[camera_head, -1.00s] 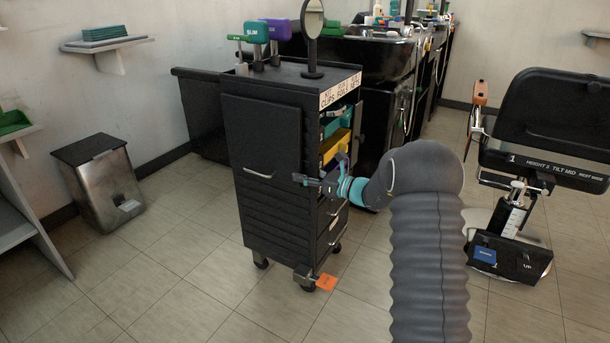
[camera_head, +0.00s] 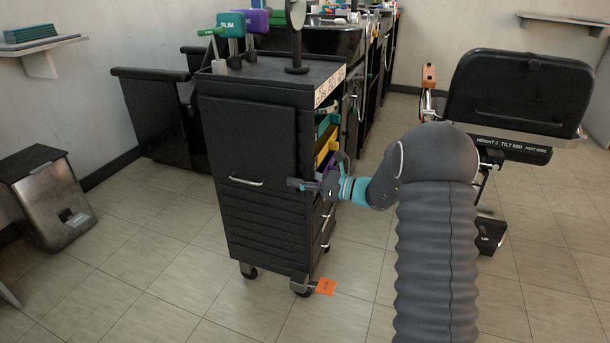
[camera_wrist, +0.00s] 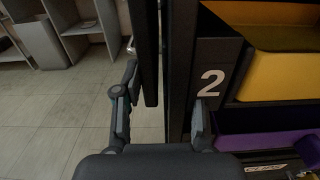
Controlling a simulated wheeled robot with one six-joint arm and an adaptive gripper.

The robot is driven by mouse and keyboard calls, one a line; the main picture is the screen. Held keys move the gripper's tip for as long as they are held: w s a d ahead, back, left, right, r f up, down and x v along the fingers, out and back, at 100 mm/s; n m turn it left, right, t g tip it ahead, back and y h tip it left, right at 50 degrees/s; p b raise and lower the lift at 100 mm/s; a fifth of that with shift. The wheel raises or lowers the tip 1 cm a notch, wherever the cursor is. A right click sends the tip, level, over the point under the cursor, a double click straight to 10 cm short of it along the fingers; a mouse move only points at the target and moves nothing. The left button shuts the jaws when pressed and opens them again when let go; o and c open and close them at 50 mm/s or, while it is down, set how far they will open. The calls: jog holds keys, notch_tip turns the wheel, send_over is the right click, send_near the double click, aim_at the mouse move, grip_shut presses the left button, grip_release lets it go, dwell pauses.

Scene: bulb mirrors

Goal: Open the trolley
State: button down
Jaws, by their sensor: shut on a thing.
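The black trolley (camera_head: 252,222) stands on casters left of centre in the head view, its shelved front facing right. A dark panel with a silver handle (camera_head: 245,181), seemingly a swung-open door (camera_head: 248,135), lies along its left side. Another dark panel (camera_head: 346,125) stands at the far side of the opening. Teal, yellow (camera_wrist: 280,75) and purple (camera_wrist: 255,140) bins show inside. My gripper (camera_head: 308,185) is at the near front edge. In the wrist view its fingers (camera_wrist: 162,120) straddle the door edge and the post marked 2 (camera_wrist: 212,82); exact contact is unclear.
Brushes and a round mirror (camera_head: 296,30) stand on the trolley top. An orange tag (camera_head: 326,287) lies by a front caster. A metal bin (camera_head: 48,200) is at left, a black salon chair (camera_head: 520,95) at right.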

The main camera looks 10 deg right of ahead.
jog(key=c, duration=0.9)
grip_release()
jog(key=shift+a, duration=0.1)
jog(key=v, duration=1.2)
